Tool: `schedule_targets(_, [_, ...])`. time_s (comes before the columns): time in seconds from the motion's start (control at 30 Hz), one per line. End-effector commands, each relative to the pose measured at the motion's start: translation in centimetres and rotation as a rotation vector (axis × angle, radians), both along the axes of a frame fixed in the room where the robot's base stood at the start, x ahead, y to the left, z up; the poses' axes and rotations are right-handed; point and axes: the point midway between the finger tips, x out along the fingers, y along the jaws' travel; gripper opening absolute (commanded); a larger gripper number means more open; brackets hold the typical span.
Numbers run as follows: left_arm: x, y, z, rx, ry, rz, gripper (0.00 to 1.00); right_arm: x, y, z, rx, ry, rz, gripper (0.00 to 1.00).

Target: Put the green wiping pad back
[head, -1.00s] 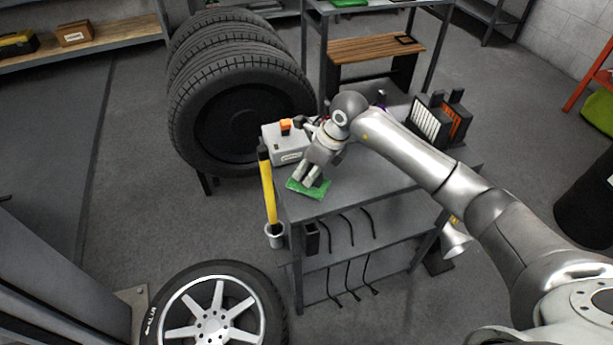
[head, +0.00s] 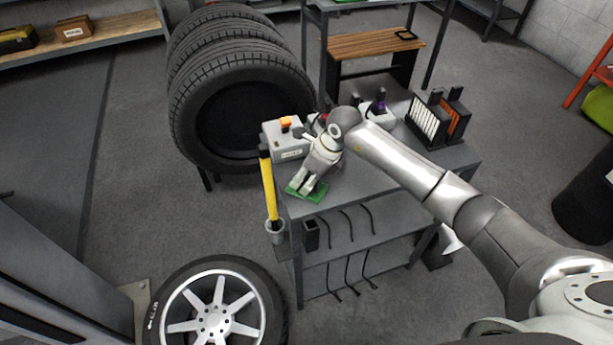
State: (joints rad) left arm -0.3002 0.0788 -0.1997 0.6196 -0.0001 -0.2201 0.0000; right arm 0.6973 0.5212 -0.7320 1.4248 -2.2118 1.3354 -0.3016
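The green wiping pad (head: 318,194) lies at the front left corner of the grey cart top (head: 370,197). My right gripper (head: 301,190) points down at the pad from above, its fingertips at or just over the pad's surface. The fingers cover part of the pad. I cannot tell whether they grip it or only touch it, nor how far apart they are. My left gripper is out of view.
A grey box with an orange top (head: 287,143) stands behind the pad. A yellow-handled tool (head: 269,190) stands in a cup at the cart's left side. Racked panels (head: 437,118) are at the right. Stacked tires (head: 235,95) stand behind, and a wheel (head: 215,308) is in front.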

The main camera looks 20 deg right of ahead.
Motion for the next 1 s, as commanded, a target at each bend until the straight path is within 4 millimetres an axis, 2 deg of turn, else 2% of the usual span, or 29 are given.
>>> schedule_targets(0.23, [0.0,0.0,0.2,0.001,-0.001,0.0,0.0,0.0,0.0,0.2,0.0,0.0,0.0,0.42])
schedule_targets(0.37, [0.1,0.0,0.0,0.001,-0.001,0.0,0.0,-0.1,-0.5,1.2,-0.001,-0.004,-0.001,0.42])
schedule_targets(0.8, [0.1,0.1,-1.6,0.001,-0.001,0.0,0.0,-2.3,-2.9,9.4,0.0,-0.003,-0.001,0.42])
schedule_targets(1.0, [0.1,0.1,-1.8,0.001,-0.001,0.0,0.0,-2.8,-3.4,11.1,0.0,-0.001,0.0,0.42])
